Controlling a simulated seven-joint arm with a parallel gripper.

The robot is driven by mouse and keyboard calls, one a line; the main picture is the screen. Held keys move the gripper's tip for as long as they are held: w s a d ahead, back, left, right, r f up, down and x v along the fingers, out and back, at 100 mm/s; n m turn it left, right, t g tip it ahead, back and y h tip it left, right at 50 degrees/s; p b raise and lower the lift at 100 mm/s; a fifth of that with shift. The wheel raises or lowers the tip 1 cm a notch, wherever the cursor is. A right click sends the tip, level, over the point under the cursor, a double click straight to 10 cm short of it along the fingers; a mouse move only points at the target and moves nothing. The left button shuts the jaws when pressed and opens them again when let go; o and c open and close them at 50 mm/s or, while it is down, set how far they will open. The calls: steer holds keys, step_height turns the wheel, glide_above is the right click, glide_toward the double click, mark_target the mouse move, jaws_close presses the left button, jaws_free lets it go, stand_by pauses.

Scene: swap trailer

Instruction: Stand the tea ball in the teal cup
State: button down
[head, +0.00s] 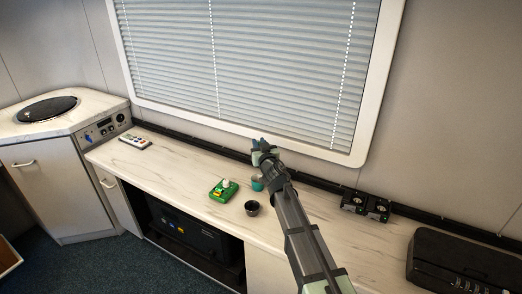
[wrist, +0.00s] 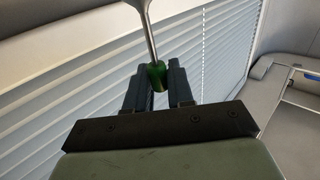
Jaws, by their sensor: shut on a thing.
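My gripper (head: 262,150) is raised above the counter in front of the blind, at the far end of my arm. In the wrist view its two fingers (wrist: 160,80) are shut on the green grip (wrist: 156,76) of a thin metal-stemmed thing, which I take to be the tea ball (wrist: 150,42). Its stem runs up out of the wrist view, so its other end is hidden. The teal cup (head: 257,184) stands on the counter just left of my arm, partly covered by it. It is below my gripper and apart from it.
A dark cup (head: 252,209) stands in front of the teal cup. A green item with a white top (head: 223,191) lies to the left, and a remote (head: 135,142) farther left. Two small black devices (head: 366,206) and a black case (head: 465,265) are to the right.

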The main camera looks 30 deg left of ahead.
step_height(320, 180, down, 12)
steer(key=w+a, duration=0.1)
steer(key=shift+a+r, duration=0.15)
steer(key=shift+a, duration=0.1)
stand_by(1.4)
stand_by(0.3)
steer(key=c, duration=0.9)
jaws_free()
step_height(320, 180, up, 10)
